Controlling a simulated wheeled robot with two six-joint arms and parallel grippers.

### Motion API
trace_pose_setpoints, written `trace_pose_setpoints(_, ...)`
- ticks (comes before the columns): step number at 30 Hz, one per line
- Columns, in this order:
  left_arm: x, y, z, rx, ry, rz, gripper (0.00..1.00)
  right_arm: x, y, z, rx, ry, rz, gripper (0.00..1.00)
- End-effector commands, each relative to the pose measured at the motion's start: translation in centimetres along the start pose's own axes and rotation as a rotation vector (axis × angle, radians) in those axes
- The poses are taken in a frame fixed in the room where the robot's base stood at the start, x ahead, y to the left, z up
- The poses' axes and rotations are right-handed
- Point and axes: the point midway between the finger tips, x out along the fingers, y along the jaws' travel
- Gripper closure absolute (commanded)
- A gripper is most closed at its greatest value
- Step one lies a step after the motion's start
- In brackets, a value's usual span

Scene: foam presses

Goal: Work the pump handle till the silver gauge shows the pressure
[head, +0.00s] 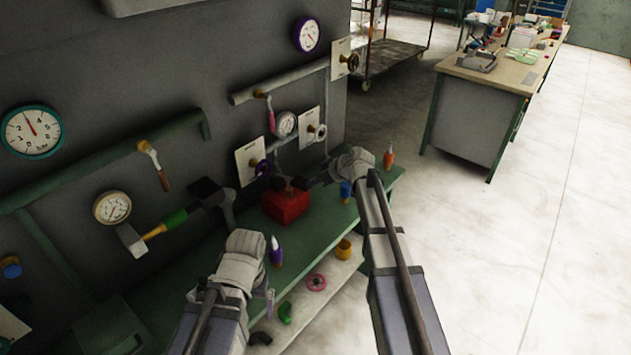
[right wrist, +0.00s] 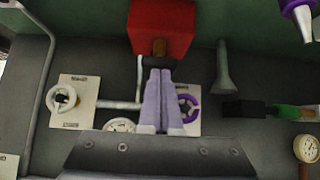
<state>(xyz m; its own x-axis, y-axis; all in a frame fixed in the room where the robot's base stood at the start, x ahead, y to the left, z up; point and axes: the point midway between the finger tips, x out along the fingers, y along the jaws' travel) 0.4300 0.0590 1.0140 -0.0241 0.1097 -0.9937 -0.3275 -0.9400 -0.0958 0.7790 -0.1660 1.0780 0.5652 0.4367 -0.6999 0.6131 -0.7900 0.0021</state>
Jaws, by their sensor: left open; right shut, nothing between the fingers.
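The silver gauge (head: 286,124) is on the wall behind the bench; its needle is too small to read. In the right wrist view the gauge (right wrist: 120,125) is partly hidden by my gripper. A red block (head: 286,207) with a brown stub, seemingly the pump, stands on the bench; no separate handle is clear. My right gripper (head: 302,184) is shut and empty just above it. In the right wrist view its fingertips (right wrist: 160,72) overlap the stub's end below the red block (right wrist: 162,25); contact is unclear.
A purple handwheel (head: 262,168) and a white handwheel (head: 320,132) flank the silver gauge. A teal gauge (head: 32,131), a cream gauge (head: 112,208) and a purple gauge (head: 308,36) share the wall. Floor at right is clear.

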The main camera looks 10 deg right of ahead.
Motion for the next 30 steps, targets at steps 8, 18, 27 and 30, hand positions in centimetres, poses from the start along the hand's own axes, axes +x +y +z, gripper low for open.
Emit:
trace_pose_setpoints(8, -4.0, -0.4, 0.2, -0.001, 0.0, 0.0, 0.0, -7.2, 0.0, 1.3, 0.004, 0.0, 0.005, 1.0)
trace_pose_setpoints(18, -4.8, -0.5, 0.3, -0.004, 0.0, 0.001, 0.0, -9.0, 0.2, 2.1, 0.002, 0.001, 0.003, 1.0)
trace_pose_setpoints(27, -4.7, -0.5, 0.3, -0.004, 0.0, 0.001, 0.0, -8.9, 0.2, 2.1, 0.003, 0.001, 0.003, 1.0)
trace_pose_setpoints(30, -4.7, -0.5, 0.3, -0.004, 0.0, 0.001, 0.0, -8.9, 0.2, 2.0, 0.003, 0.001, 0.003, 1.0)
